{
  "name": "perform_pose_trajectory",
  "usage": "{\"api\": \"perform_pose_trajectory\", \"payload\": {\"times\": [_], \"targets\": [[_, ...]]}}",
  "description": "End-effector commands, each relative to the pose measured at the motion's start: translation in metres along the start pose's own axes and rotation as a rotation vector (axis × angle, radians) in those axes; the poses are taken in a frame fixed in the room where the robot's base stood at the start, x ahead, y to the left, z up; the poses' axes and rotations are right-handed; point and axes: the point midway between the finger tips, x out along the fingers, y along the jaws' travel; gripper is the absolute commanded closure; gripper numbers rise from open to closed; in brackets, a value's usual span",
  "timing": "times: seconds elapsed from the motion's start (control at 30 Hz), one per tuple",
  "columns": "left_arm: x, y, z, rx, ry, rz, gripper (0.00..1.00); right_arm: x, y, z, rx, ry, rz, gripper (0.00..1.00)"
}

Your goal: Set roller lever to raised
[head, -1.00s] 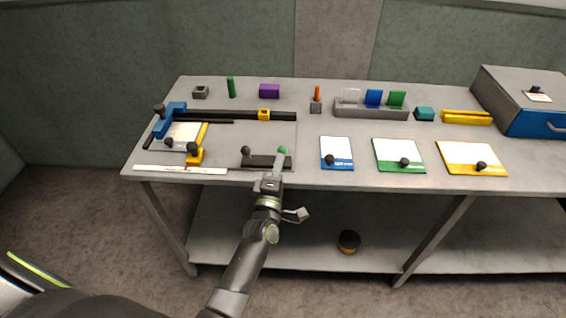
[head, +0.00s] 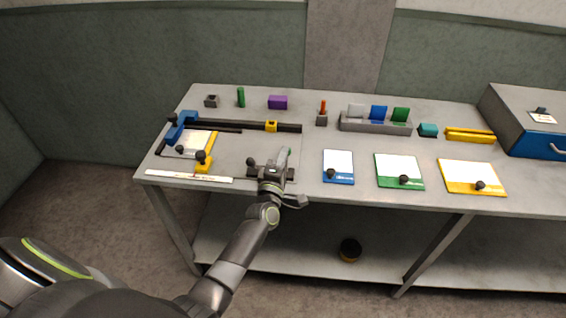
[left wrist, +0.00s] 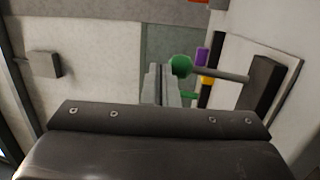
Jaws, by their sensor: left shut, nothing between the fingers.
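The roller lever, a grey rod with a green ball knob, stands at the right part of a dark base (head: 289,175) near the table's front edge. Its green knob (head: 288,151) shows just beyond my left gripper in the head view. In the left wrist view the green knob (left wrist: 181,66) is just right of the fingers, with its grey rod (left wrist: 220,75) running right to a dark block (left wrist: 265,80). My left gripper (head: 276,164) is shut and empty, close beside the lever; I cannot tell whether they touch. It hides part of the base. My right gripper is not in view.
A black knob (head: 252,162) stands on the base's left end. Left are a blue clamp (head: 181,126), a yellow part (head: 204,160) and a white ruler (head: 188,176). Right are blue (head: 338,166), green (head: 399,170) and yellow (head: 471,177) boards with black knobs.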

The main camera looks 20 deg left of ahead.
Motion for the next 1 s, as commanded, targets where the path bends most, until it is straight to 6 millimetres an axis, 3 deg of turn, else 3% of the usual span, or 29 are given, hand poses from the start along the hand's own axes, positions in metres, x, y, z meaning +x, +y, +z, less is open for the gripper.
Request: {"api": "perform_pose_trajectory", "payload": {"times": [0.4, 1.0], "targets": [[0.028, -0.001, -0.004, 0.0, 0.0, 0.001, 1.0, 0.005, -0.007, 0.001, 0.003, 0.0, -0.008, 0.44], [0.036, -0.003, -0.005, 0.0, 0.0, 0.0, 1.0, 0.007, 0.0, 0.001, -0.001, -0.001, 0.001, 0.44]]}}
